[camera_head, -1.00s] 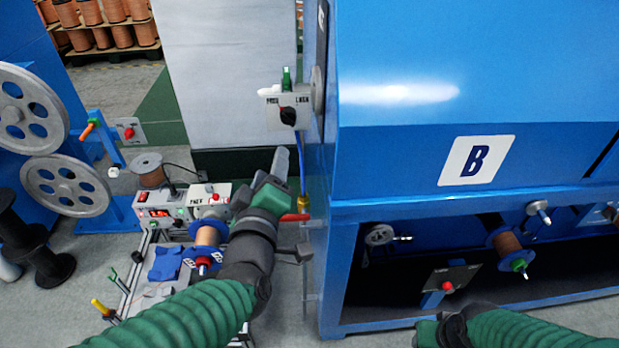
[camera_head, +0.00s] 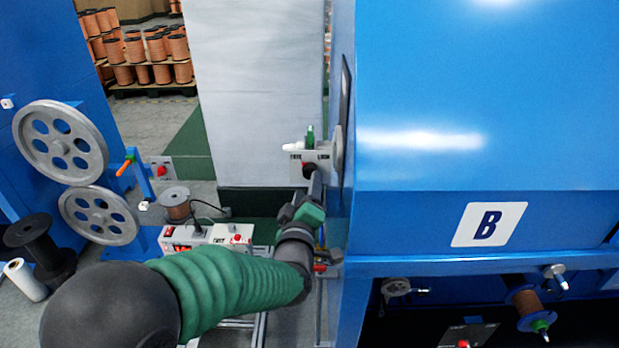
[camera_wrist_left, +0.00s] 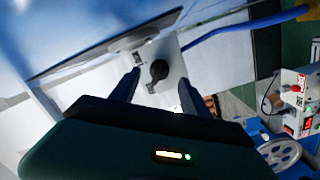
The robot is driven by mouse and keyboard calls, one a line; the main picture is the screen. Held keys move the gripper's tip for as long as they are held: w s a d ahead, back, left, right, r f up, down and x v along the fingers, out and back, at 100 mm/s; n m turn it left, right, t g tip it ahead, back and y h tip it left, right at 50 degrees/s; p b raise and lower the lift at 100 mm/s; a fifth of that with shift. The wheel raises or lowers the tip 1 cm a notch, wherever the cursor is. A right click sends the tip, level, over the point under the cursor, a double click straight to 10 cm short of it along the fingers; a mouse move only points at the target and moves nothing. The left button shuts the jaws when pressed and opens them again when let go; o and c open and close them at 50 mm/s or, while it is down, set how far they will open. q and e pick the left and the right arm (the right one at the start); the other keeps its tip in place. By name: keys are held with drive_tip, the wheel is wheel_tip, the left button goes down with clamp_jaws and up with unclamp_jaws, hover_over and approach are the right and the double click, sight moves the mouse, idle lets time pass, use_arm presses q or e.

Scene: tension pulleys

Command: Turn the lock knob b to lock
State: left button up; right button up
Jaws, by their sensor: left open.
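The lock knob b is a black rotary knob (camera_wrist_left: 158,71) on a small grey panel (camera_head: 325,168) fixed at the left side of the blue machine marked B. In the head view the knob (camera_head: 309,170) is partly covered by my left gripper (camera_head: 316,185), which reaches up to the panel. In the left wrist view my left gripper (camera_wrist_left: 158,88) is open, with one dark finger on each side of the knob. I cannot tell whether the fingers touch it. The panel lettering is too small to read surely. My right gripper is out of view.
The blue machine B (camera_head: 560,150) fills the right side. A green part and a white lever (camera_head: 293,147) sit at the panel's top. A control box (camera_head: 210,236) and a copper spool (camera_head: 175,203) stand below left. Grey wheels (camera_head: 60,142) are further left.

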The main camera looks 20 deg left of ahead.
sight(309, 178)
use_arm(q)
drive_tip(key=w, duration=0.2)
drive_tip(key=w+a, duration=0.1)
drive_tip(key=w, duration=0.1)
drive_tip(key=shift+w+a, duration=0.1)
drive_tip(key=shift+w, duration=0.1)
drive_tip(key=c, duration=0.3)
clamp_jaws()
